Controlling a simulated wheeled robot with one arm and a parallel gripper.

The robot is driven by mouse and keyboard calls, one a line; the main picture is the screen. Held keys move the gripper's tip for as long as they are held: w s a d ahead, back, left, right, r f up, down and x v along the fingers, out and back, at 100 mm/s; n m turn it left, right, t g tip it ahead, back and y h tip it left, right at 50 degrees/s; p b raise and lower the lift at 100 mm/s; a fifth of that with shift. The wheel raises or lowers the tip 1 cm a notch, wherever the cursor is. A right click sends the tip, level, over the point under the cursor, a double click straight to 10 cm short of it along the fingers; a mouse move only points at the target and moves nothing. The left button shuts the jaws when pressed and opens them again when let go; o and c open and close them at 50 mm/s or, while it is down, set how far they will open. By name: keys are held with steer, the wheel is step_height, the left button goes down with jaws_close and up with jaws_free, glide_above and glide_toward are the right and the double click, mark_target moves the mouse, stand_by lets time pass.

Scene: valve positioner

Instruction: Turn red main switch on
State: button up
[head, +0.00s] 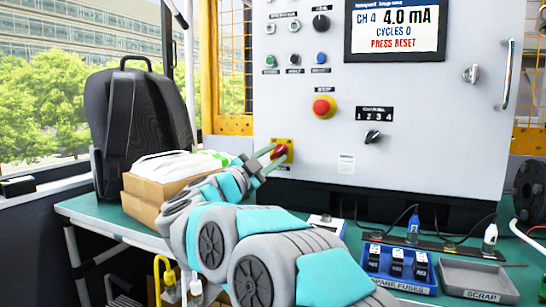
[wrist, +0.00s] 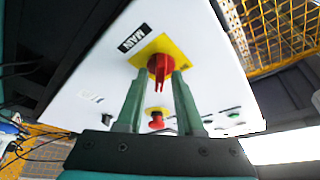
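The red main switch (head: 280,151) sits on a yellow plate low on the left of the white cabinet front. In the wrist view the red switch (wrist: 160,67) shows its handle pointing away from the black MAIN label (wrist: 133,38). My gripper (head: 268,159) reaches the switch from the lower left. In the wrist view my gripper's two green fingers (wrist: 159,74) stand apart, one on each side of the red knob. The right fingertip is very close to the knob; I cannot tell whether it touches. A small gap shows at the left fingertip.
A red stop button (head: 323,107) and a black selector (head: 373,136) are nearby on the panel. The display (head: 396,28) reads 4.0 mA, PRESS RESET. A backpack (head: 128,120) and boxes stand left. The spare fuses tray (head: 400,285) and scrap tray (head: 480,264) are right.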

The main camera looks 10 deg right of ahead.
steer(key=shift+o, duration=0.4)
steer(key=v, duration=0.7)
steer(key=shift+s+a+f, duration=0.2)
steer(key=shift+a, duration=0.1)
